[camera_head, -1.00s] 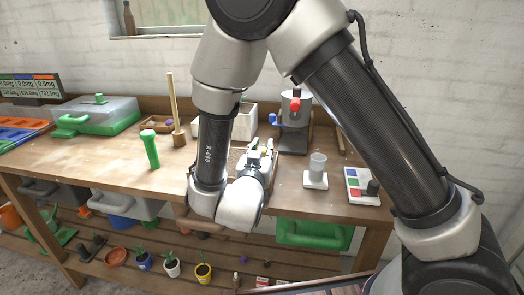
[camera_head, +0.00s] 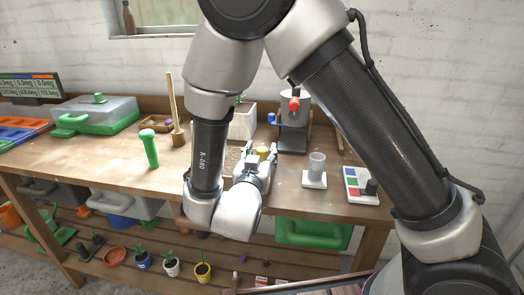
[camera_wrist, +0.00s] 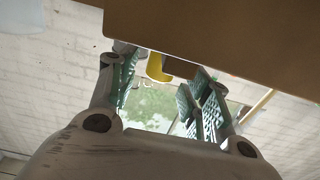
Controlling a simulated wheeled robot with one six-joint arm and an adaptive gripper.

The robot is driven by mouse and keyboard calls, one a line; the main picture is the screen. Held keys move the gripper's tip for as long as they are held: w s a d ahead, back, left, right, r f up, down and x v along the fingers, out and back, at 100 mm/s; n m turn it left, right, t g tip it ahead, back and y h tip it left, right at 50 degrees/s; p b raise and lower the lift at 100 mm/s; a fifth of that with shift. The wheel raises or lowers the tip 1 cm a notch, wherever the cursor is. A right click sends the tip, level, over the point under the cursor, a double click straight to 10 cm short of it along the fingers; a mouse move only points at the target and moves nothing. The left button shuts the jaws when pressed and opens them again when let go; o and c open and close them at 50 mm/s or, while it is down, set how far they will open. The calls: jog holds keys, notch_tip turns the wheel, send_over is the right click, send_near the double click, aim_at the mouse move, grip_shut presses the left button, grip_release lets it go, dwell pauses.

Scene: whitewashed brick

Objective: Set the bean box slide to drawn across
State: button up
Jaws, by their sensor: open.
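My gripper (camera_head: 258,158) is open at the bench's front middle, its fingers pointing toward the back. A small yellow part (camera_head: 263,152) shows by the fingertips; I take it for the slide's knob. A yellow cylinder also shows in the wrist view (camera_wrist: 159,67), just beyond and between the open fingers (camera_wrist: 160,92), apart from them as far as I can see. A speckled tan surface (camera_head: 232,158), perhaps the bean box, lies left of the gripper. My arm and gripper hide most of it, so I cannot tell the slide's position.
A pale planter box (camera_head: 243,122) stands behind the gripper. A grey machine with a red knob (camera_head: 295,104) stands behind right. A clear cup (camera_head: 316,165) on a white base is at the right. A green dibber (camera_head: 149,150) stands left. A brown slab (camera_wrist: 225,35) fills the wrist view's top.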

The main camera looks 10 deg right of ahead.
jog(key=v, duration=0.9)
jog(key=shift+s+r, duration=0.1)
jog(key=shift+s, duration=0.25)
jog(key=shift+a, duration=0.1)
